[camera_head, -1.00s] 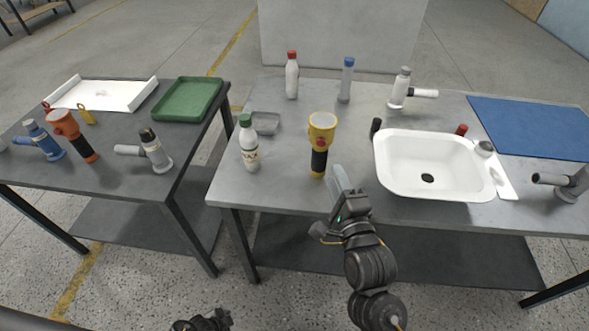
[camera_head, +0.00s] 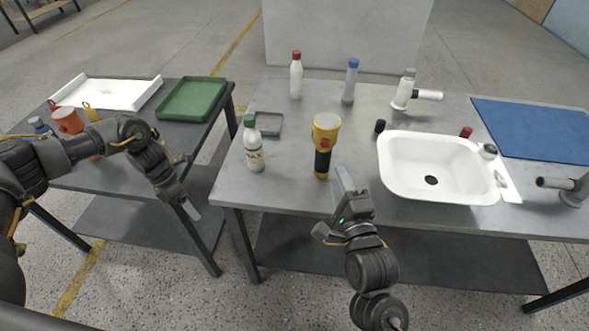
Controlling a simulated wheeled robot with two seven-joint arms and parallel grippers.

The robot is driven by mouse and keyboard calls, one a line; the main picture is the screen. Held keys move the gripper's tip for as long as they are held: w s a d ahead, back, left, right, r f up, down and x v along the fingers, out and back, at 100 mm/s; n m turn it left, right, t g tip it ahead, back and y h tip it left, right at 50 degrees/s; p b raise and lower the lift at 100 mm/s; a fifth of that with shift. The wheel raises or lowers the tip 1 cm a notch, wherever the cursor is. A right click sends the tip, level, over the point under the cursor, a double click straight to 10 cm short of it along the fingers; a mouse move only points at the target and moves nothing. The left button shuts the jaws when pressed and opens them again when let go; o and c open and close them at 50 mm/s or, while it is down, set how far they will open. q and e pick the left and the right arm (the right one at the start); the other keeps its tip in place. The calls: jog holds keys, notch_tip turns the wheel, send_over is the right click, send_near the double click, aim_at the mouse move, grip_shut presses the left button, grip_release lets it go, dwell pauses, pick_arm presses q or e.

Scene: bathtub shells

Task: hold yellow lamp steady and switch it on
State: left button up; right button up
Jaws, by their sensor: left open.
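The yellow lamp (camera_head: 326,125) stands upright on the grey table, yellow head up, with a black handle below and a red button on its front. My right gripper (camera_head: 342,179) is just in front and to the right of the lamp's handle, near the table's front edge, apart from the lamp. Its fingers are seen edge-on, so I cannot tell whether they are parted. My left gripper (camera_head: 192,208) is open and empty, pointing down in front of the left table, well left of the lamp.
A white bottle with a green cap (camera_head: 252,150) stands left of the lamp, with a small grey tray (camera_head: 268,124) behind it. A white sink (camera_head: 399,188) is to the right. A green tray (camera_head: 166,112) lies on the left table. A gap separates the tables.

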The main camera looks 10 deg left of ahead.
pick_arm(q)
jog(key=w+d+r+m+t+h, duration=0.1)
jog(key=w+d+r+m+h, duration=0.25)
jog(key=d+r, duration=0.4)
jog(key=w+d+r+m+t+h, duration=0.1)
jog(key=w+d+r+m+h, duration=0.3)
jog(key=r, duration=0.6)
jog(key=w+d+r+t+h, duration=0.2)
jog(key=d+t+h, duration=0.4)
jog(key=d, duration=1.1)
jog(key=n+t+y, duration=0.3)
jog(key=n+t, duration=0.1)
send_near(328, 157)
jog(key=w, duration=0.1)
jog(key=w+f, duration=0.1)
jog(key=shift+w+a+f, duration=0.3)
jog(key=shift+a+f, duration=0.05)
jog(key=shift+d+f, duration=0.1)
jog(key=shift+f, duration=0.5)
jog(key=x, duration=1)
jog(key=shift+w+d, duration=0.1)
jog(key=shift+d, duration=0.25)
jog(key=shift+c, duration=0.2)
